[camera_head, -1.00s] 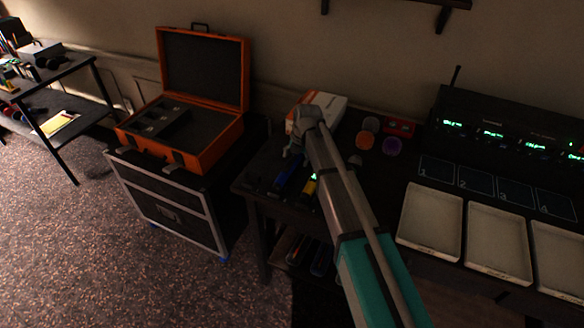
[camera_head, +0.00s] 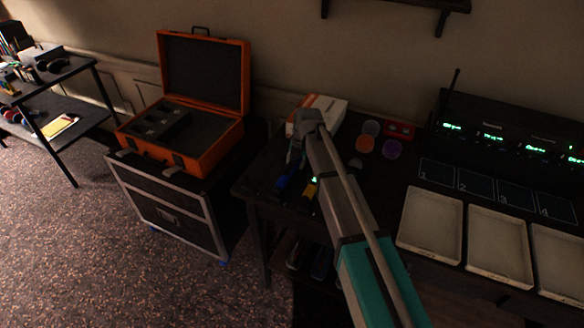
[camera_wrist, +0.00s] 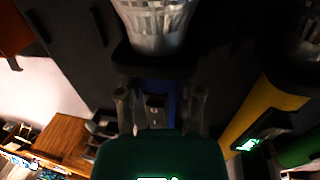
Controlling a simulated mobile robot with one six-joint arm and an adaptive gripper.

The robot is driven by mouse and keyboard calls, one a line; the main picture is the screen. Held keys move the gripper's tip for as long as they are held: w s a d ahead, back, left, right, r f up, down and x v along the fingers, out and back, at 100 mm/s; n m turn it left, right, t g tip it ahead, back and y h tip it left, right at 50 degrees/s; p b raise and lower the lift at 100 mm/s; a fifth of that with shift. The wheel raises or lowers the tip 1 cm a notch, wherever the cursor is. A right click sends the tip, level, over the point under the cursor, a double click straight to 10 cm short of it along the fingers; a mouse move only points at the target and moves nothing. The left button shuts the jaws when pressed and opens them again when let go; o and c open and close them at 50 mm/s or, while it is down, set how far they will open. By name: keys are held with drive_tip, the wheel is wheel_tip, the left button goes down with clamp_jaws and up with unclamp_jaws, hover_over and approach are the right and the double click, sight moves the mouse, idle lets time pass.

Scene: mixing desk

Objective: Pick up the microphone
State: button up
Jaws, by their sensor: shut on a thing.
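The blue-banded microphone (camera_head: 287,178) lies on the dark desk below my gripper (camera_head: 295,156) in the head view. In the wrist view, its silver mesh head (camera_wrist: 155,22) is at the top and its blue body (camera_wrist: 157,92) lies between the two fingers of my gripper (camera_wrist: 160,107). The fingers are shut on the blue body. I cannot tell whether the held microphone is clear of the desk.
A white and orange box (camera_head: 325,108) stands behind my gripper. Orange (camera_head: 364,145) and purple (camera_head: 391,149) round pieces lie to the right, with pale trays (camera_head: 430,222) beyond. An open orange case (camera_head: 205,150) sits on a black crate at left.

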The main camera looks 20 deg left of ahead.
clamp_jaws()
drive_tip(key=shift+r, duration=0.15)
wheel_tip(320, 180, up, 2)
drive_tip(key=shift+r+p, duration=0.1)
drive_tip(key=shift+p, duration=1.1)
drive_tip(key=s+d+r+p, duration=0.7)
drive_tip(key=s+r+p, duration=0.3)
drive_tip(key=s, duration=0.2)
drive_tip(key=shift+r+p, duration=0.25)
drive_tip(key=shift+p, duration=0.05)
drive_tip(key=shift+d, duration=0.15)
